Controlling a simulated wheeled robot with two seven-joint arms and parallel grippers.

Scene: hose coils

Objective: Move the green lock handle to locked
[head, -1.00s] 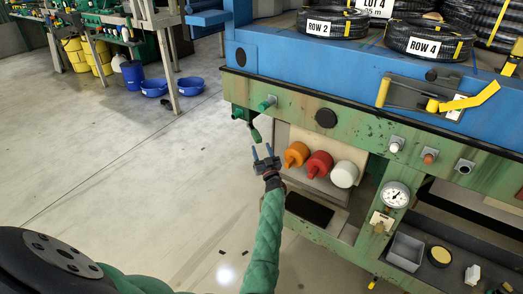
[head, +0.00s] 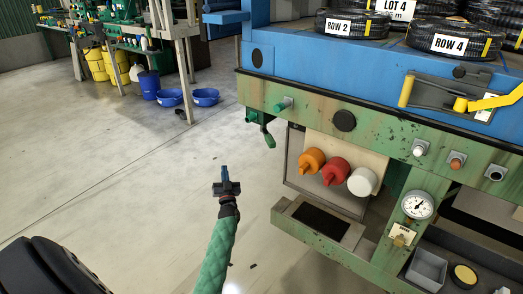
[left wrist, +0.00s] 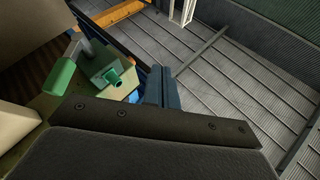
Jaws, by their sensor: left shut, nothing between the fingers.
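The green lock handle (head: 269,138) hangs down from a bracket at the left end of the green machine front. A green grip on a grey stem, which looks like this handle, also shows at the left of the left wrist view (left wrist: 62,77). My left gripper (head: 225,170) is shut and empty, left of and nearer than the handle, clearly apart from it. Its blue-grey fingers (left wrist: 163,88) are together in the left wrist view, with the green grip off to their left. My right gripper is not in view.
A green knob (head: 283,104) sticks out just above the handle. Orange (head: 312,160), red (head: 335,170) and white (head: 362,181) plugs sit right of it. A yellow lever (head: 490,103) is on the blue panel.

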